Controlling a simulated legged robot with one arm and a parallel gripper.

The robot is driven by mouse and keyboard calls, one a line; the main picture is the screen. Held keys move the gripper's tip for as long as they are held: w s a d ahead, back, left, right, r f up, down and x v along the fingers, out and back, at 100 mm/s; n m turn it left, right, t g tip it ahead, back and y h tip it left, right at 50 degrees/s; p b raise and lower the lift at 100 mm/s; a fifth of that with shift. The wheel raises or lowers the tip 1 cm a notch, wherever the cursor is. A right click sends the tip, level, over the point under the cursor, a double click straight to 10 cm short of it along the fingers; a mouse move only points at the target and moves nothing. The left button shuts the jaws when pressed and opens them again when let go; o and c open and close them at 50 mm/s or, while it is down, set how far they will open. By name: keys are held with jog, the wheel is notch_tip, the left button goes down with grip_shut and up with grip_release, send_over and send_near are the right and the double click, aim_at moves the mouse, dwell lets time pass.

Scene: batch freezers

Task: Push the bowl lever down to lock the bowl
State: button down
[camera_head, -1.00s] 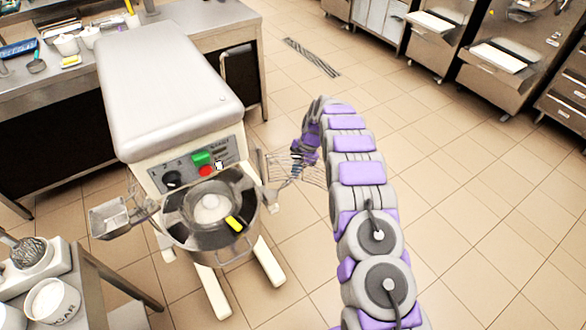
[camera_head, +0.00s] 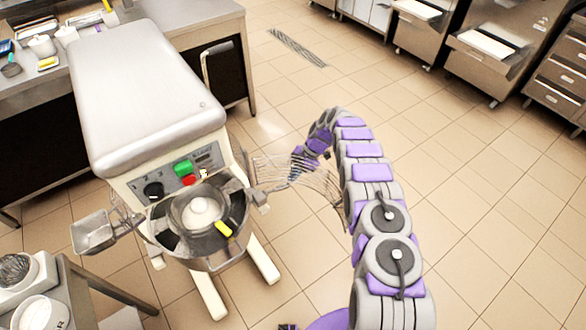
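The mixing machine (camera_head: 150,90) stands at left, with a pale body, a grey top cover and a front control panel. Its steel bowl (camera_head: 212,262) hangs at the front, with a white round part (camera_head: 200,210) in its middle. A yellow handle (camera_head: 224,229) lies across the bowl's rim, tilted. A small grey lever-like part (camera_head: 260,200) sticks out right of the bowl; I cannot tell for sure that it is the bowl lever. My gripper (camera_head: 296,172) is right of the machine, apart from the bowl, at the end of my curved arm. Its fingers are too small to read.
A wire guard (camera_head: 320,185) sticks out right of the bowl, close to my gripper. A steel chute (camera_head: 93,232) juts out at left. A table (camera_head: 105,285) with a sugar tub (camera_head: 40,314) is at lower left. The tiled floor at right is clear.

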jog(key=shift+d+f+p, duration=0.1)
jog(key=shift+f+p, duration=0.3)
jog(key=shift+f, duration=0.9)
jog(key=shift+f, duration=0.15)
